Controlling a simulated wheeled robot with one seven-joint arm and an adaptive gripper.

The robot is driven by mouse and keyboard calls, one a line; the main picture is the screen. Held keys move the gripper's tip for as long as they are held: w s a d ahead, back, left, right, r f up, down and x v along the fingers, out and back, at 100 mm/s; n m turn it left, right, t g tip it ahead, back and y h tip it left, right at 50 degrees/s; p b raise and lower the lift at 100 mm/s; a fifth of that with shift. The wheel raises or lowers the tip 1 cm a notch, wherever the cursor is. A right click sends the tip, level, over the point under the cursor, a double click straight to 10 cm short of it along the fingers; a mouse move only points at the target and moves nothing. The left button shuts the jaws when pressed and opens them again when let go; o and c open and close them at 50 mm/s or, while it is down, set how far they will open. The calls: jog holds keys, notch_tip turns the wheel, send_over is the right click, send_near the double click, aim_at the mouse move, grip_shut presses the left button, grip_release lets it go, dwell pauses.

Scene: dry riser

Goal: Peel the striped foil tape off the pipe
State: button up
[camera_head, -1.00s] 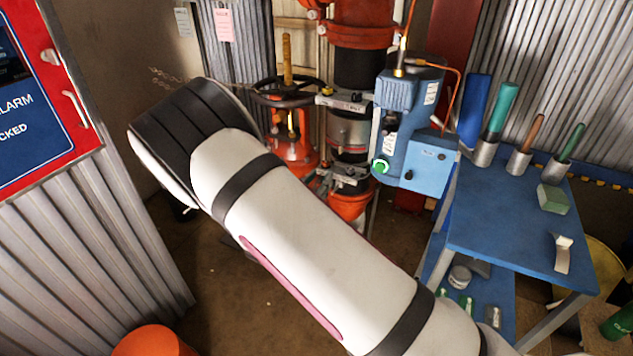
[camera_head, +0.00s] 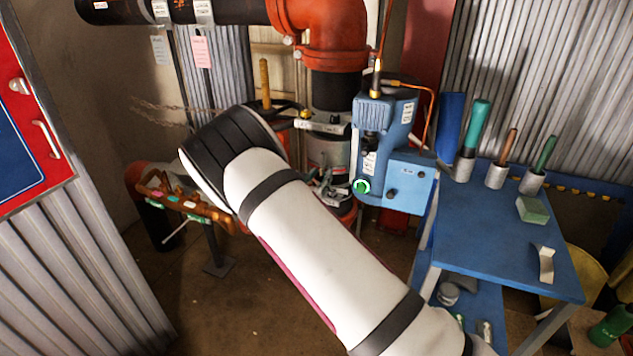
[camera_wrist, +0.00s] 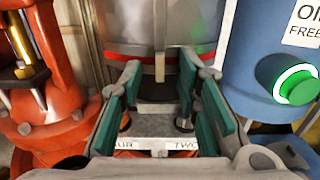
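The vertical pipe (camera_head: 333,92) runs down from the orange elbow, left of the blue machine. Its grey metallic section (camera_head: 328,150) lies between two clamp brackets. In the wrist view this grey section (camera_wrist: 135,22) fills the top middle, with a red band (camera_wrist: 135,52) around it. I cannot make out clear stripes, so I cannot tell whether this band is the foil tape. My gripper (camera_wrist: 163,90) is open, its green-padded fingers spread before the pipe, with nothing visibly held. A labelled bracket (camera_wrist: 155,144) shows between and below the fingers.
The blue machine (camera_head: 385,140) with a green-lit button stands close right of the pipe. An orange fitting (camera_wrist: 45,100) is close on the left. A blue table (camera_head: 490,240) with tools is at right. An orange-handled rack (camera_head: 180,200) stands at left. Some floor is bare.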

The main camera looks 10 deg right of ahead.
grip_shut()
jog(key=shift+s+a, duration=0.1)
dwell(0.4)
jog(key=shift+s+a, duration=0.25)
jog(key=shift+s, duration=0.05)
jog(key=p+v, duration=0.4)
jog(key=v, duration=0.3)
jog(key=shift+s+a, duration=0.2)
jog(key=shift+s, duration=0.15)
dwell(0.3)
